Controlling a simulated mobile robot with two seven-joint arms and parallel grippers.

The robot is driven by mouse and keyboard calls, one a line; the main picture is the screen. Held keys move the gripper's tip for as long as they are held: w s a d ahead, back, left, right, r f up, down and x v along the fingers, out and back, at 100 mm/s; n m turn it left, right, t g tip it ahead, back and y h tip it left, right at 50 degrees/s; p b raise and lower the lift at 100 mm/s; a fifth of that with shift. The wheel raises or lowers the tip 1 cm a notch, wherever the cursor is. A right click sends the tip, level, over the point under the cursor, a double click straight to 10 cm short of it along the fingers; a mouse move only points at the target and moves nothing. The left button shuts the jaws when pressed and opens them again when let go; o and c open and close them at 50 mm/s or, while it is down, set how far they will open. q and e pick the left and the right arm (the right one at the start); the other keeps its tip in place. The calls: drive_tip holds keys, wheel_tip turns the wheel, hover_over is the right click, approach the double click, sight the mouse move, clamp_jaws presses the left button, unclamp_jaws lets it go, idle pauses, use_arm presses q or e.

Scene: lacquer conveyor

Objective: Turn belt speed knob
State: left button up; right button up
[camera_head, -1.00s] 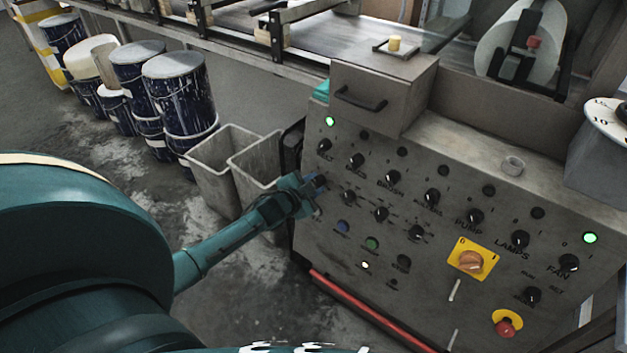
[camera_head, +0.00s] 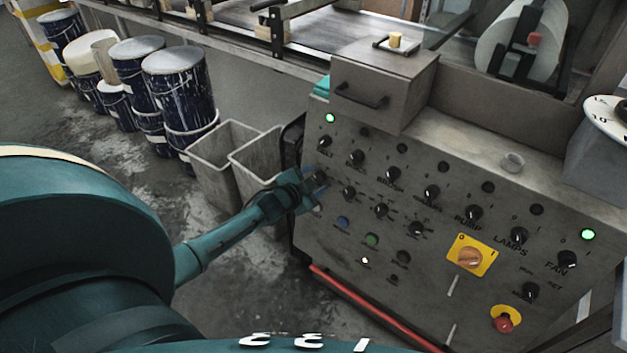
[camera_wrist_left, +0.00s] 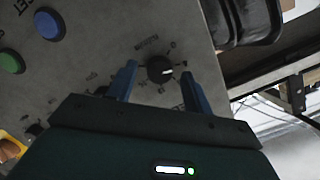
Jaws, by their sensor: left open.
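A black round knob (camera_wrist_left: 160,69) with a white pointer line sits on the grey control panel (camera_head: 320,235). In the left wrist view it lies between the two blue fingers of my left gripper (camera_wrist_left: 160,85). The gripper is open, with a gap visible on both sides of the knob. Small lettering around the knob is too blurred to read surely. In the head view my left gripper (camera_head: 317,186) is at the panel's left edge, at the left end of the second knob row, and partly hides that knob. My right gripper is not in view.
More black knobs, such as the pump knob (camera_head: 473,213), fill the panel. A blue button (camera_head: 342,223), a green button (camera_head: 372,240), a yellow-backed switch (camera_head: 470,257) and a red emergency stop (camera_head: 505,322) sit lower. Grey bins (camera_head: 255,160) stand left of the panel.

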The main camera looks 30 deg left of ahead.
use_arm(q)
drive_tip(key=p+v, duration=0.2)
drive_tip(key=v, duration=1.1)
drive_tip(key=shift+p, duration=0.3)
drive_tip(key=shift+s, duration=0.1)
